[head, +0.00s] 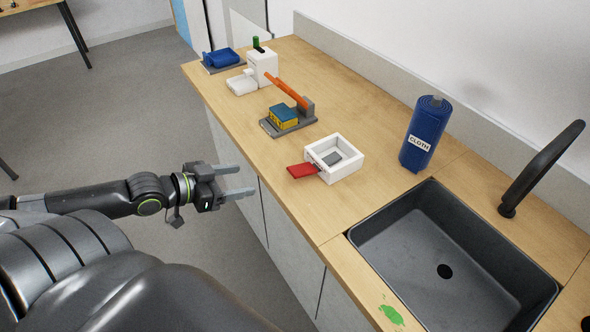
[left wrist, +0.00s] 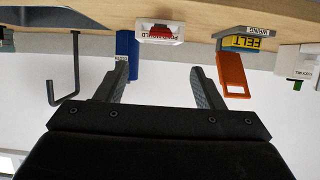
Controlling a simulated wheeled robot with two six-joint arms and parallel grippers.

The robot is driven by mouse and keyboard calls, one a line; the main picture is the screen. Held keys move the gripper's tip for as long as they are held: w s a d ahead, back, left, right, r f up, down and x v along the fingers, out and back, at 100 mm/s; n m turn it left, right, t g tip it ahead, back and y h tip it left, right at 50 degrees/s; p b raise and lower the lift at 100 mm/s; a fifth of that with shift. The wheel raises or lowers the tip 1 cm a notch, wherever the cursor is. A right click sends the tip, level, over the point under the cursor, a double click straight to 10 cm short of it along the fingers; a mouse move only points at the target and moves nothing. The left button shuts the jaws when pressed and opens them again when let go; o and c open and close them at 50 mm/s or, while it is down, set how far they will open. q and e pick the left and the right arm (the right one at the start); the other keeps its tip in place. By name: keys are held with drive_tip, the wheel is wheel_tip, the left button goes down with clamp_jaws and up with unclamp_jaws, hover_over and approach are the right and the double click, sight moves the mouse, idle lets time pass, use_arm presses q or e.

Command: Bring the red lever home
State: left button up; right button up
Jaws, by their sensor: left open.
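A flat red lever (head: 301,170) sticks out from the left side of a white open-topped box (head: 345,170) on the wooden counter. A dark grey piece lies inside the box. In the left wrist view, which is upside down, the red part (left wrist: 161,31) shows at the front of the white box (left wrist: 178,40). My left gripper (head: 246,179) is open and empty, off the counter's front edge, to the left of the lever and apart from it. Its open fingers (left wrist: 158,78) also show in the wrist view. My right gripper is not in view.
An orange lever (head: 286,90) rises from a grey base (head: 305,126) with a blue-and-yellow block (head: 283,117). A blue cloth roll (head: 425,133), black sink (head: 450,235) and tap (head: 540,165) are at right.

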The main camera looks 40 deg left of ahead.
use_arm(q)
drive_tip(key=b, duration=0.3)
approach(302, 169)
drive_tip(key=x, duration=0.8)
drive_tip(key=shift+s+a+f, duration=0.1)
drive_tip(key=shift+f, duration=0.15)
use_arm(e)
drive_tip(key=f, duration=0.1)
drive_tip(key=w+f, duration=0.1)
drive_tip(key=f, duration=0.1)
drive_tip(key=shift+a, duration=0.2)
use_arm(q)
drive_tip(key=shift+c, duration=0.3)
clamp_jaws()
drive_tip(key=shift+r+g+p, duration=0.4)
drive_tip(key=shift+r+p, duration=0.1)
drive_tip(key=shift+p, duration=0.55)
drive_tip(key=shift+g+p, duration=0.3)
drive_tip(key=shift+p, duration=0.15)
drive_tip(key=shift+f, duration=0.15)
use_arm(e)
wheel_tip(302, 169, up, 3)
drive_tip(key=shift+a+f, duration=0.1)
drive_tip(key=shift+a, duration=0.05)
